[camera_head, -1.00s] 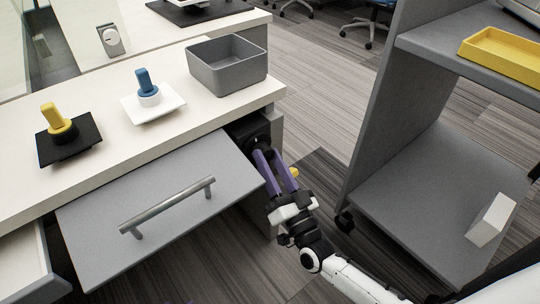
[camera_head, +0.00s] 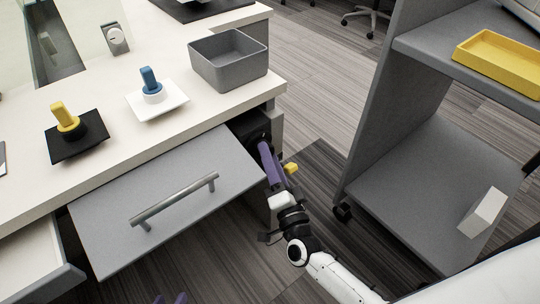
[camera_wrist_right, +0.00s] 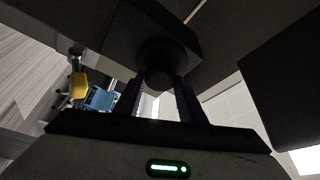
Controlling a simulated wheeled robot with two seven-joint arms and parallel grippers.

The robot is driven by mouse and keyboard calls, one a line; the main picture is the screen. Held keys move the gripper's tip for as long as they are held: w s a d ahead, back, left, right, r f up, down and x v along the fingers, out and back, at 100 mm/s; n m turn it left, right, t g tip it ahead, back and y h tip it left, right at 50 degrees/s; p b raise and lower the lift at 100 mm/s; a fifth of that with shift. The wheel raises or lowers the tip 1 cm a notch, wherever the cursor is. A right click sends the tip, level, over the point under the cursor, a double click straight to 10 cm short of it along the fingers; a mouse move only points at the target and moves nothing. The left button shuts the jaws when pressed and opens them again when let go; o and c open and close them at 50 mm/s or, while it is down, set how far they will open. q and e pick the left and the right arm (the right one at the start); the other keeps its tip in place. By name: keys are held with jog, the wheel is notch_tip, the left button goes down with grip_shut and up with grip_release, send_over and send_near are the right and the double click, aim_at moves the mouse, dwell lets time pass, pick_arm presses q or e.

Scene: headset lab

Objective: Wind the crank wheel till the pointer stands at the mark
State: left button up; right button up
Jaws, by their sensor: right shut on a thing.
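The crank wheel's dark housing (camera_head: 252,128) is under the worktop, right of the grey drawer. My right gripper (camera_head: 265,150) reaches up to it, seen nearly edge-on. In the right wrist view its purple fingers (camera_wrist_right: 160,95) stand on both sides of a dark round knob (camera_wrist_right: 160,62), apparently part of the crank, and are shut on it. A small yellow piece (camera_head: 291,168) shows beside the fingers; I cannot tell whether it belongs to the crank. I cannot make out the pointer or the mark. Only the purple tips of my left gripper (camera_head: 171,298) show at the bottom edge, apart and empty.
The grey drawer (camera_head: 115,215) with a bar handle (camera_head: 175,202) stands left of the crank. On the worktop are a grey bin (camera_head: 228,62), a blue-topped piece (camera_head: 151,86) and a yellow-topped piece (camera_head: 66,119). A grey shelf unit (camera_head: 425,165) stands to the right.

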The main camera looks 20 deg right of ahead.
dwell(0.3)
jog(key=o, duration=1)
jog(key=shift+o, duration=0.2)
